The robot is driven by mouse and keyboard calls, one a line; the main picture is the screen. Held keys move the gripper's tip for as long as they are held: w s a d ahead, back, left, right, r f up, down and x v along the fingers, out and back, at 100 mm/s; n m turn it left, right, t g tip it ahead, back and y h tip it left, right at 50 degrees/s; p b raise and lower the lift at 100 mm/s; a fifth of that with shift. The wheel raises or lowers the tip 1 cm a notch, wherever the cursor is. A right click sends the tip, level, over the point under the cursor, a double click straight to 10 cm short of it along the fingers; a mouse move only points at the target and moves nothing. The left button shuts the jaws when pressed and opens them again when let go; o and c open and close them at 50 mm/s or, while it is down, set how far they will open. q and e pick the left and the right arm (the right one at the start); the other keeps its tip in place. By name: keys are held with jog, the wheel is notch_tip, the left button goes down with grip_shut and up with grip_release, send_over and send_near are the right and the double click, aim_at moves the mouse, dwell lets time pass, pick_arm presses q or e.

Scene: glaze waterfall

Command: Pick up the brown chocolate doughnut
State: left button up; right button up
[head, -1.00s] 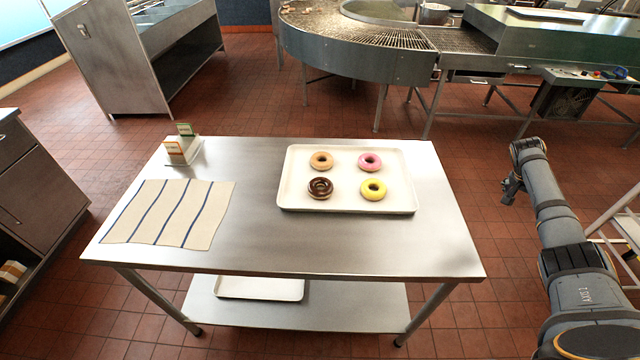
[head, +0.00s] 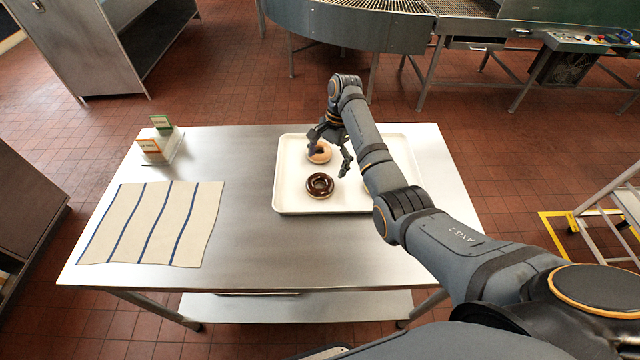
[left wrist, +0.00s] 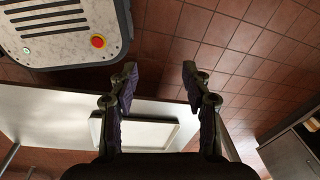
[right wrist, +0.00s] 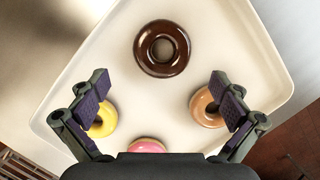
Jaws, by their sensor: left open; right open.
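The brown chocolate doughnut (head: 319,185) lies on the white tray (head: 293,206), near its left front part. My right gripper (head: 329,160) is open and empty above the tray, partly over the tan doughnut (head: 321,153). In the right wrist view the chocolate doughnut (right wrist: 162,48) lies ahead of the open fingers (right wrist: 165,98), not between them. The tan doughnut (right wrist: 207,108) and yellow doughnut (right wrist: 103,120) lie near the two fingertips, and the pink doughnut (right wrist: 147,146) is partly hidden by the gripper body. My left gripper (left wrist: 158,85) is open and empty, away from the doughnuts.
The tray stands on a steel table (head: 240,270). A striped cloth (head: 150,222) lies at the left, with a small card holder (head: 160,148) behind it. My right arm hides the tray's right part in the head view. The table between cloth and tray is clear.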

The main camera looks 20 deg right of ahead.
aim_at(321, 179)
jog(key=shift+a+f, duration=0.2)
jog(key=shift+f, duration=0.4)
jog(key=shift+a+f, duration=0.1)
jog(key=shift+f, duration=0.2)
jog(key=shift+a+f+p, duration=0.1)
jog(key=shift+f+p, duration=0.2)
jog(key=shift+p, duration=0.05)
jog(key=p+x, duration=0.1)
jog(key=x, duration=0.3)
jog(key=shift+f, duration=0.4)
jog(key=c, duration=1)
jog(key=shift+r, duration=0.5)
pick_arm(q)
jog(key=w+f+b, duration=0.1)
jog(key=b, duration=0.1)
jog(key=w+f+b, duration=0.1)
jog(key=b, duration=0.1)
jog(key=shift+f+b, duration=0.35)
jog(key=shift+b, duration=0.05)
pick_arm(e)
jog(key=w+d+r, duration=0.3)
jog(key=d+r, duration=0.9)
jog(key=d, duration=0.1)
jog(key=shift+w+d, duration=0.3)
